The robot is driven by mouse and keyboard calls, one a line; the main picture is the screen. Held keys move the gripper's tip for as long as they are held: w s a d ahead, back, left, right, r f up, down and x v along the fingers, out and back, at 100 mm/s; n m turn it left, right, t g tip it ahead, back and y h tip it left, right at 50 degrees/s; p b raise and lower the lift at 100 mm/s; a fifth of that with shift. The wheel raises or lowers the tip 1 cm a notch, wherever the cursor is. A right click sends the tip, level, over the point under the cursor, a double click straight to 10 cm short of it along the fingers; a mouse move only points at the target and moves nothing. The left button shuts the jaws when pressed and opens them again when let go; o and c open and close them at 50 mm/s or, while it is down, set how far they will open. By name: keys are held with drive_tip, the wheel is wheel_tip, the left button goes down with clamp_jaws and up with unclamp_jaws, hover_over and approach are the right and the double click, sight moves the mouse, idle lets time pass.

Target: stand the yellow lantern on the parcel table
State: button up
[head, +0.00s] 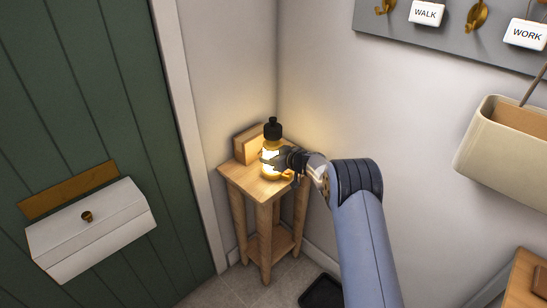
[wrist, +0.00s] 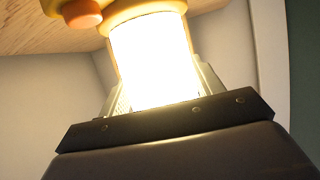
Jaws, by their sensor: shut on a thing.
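My gripper (head: 271,158) comes in from the right and is shut on the lantern's glowing middle. In the wrist view the lantern (wrist: 152,50) sits between the two fingers of my gripper (wrist: 162,92). Its yellow base and an orange knob (wrist: 82,13) show near the wooden table top (wrist: 25,25). I cannot tell whether the base touches the table.
A brown box (head: 247,142) stands on the table behind the lantern, against the wall. The green door with a white mailbox (head: 92,232) is at left. A beige hanging bin (head: 500,142) and hook board (head: 455,28) are on the right wall. A black tray (head: 321,292) lies on the floor.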

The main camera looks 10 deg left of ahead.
drive_tip(key=shift+r, duration=0.15)
drive_tip(key=o, duration=1.4)
drive_tip(key=shift+f, duration=0.2)
drive_tip(key=shift+r, duration=0.1)
drive_tip(key=shift+s+d+r, duration=0.2)
drive_tip(key=shift+s+d, duration=0.05)
drive_tip(key=shift+d, duration=0.1)
drive_tip(key=v, duration=1.1)
drive_tip(key=shift+d, duration=0.1)
